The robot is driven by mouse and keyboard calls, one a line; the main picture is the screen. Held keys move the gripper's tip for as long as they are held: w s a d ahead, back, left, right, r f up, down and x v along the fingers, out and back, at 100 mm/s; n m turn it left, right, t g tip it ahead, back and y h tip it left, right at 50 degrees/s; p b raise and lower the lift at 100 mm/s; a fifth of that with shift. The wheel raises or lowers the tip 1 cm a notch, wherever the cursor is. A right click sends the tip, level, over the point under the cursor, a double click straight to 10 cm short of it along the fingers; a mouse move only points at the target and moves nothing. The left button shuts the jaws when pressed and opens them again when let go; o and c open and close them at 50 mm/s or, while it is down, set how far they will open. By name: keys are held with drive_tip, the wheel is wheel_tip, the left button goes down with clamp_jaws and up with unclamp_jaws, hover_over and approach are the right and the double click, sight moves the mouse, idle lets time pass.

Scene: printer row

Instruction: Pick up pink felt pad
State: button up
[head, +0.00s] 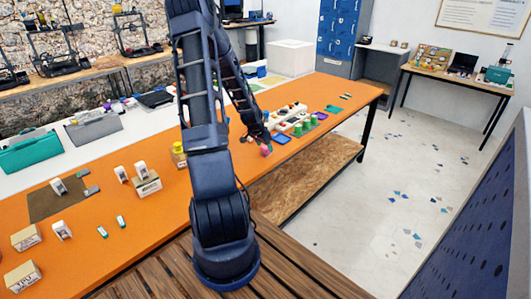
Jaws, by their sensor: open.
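My arm reaches over the orange table, and my gripper (260,138) is low over its right half, near the front edge. The gripper is small here, and its fingers are hard to make out. A small pink thing (266,151) shows right at or just below the fingertips. It may be the pink felt pad, but its shape is too small to tell. I cannot tell whether the fingers touch it.
A flat blue pad (281,138) lies just right of the gripper. A pale rack (289,117) with several coloured pieces stands beyond it, with green cylinders (306,125) and a purple pad (321,116) nearby. Small boxes (146,183) stand on the left half.

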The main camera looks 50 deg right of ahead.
drive_tip(key=shift+x, duration=1.25)
drive_tip(key=c, duration=1.1)
drive_tip(key=shift+o, duration=0.2)
drive_tip(key=shift+r, duration=0.1)
